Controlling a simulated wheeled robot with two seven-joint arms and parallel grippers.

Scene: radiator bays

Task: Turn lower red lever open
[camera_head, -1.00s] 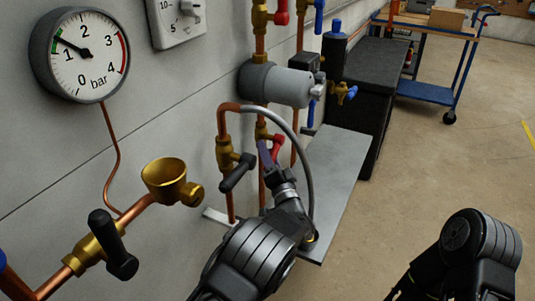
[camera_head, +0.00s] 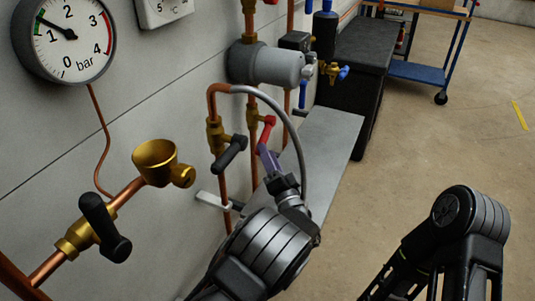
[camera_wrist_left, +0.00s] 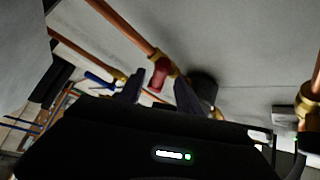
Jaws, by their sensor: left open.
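The lower red lever (camera_head: 266,131) sits on a brass valve on a vertical copper pipe, below the grey cylinder. It points downward, slightly slanted. My left gripper (camera_head: 267,160) is just below and in front of it in the head view, its purple-grey fingers near the lever's lower end. In the left wrist view the red lever (camera_wrist_left: 159,73) shows between the two spread fingertips of my left gripper (camera_wrist_left: 160,93). I cannot tell whether they touch it. My right arm shows at the lower right, but its gripper is out of view.
A black-handled valve (camera_head: 230,153) stands just left of the red lever. A grey hose (camera_head: 290,130) curves beside it on the right. The grey cylinder (camera_head: 265,64) is above. A brass funnel (camera_head: 155,162) and pressure gauge (camera_head: 65,38) are left. Open floor lies right.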

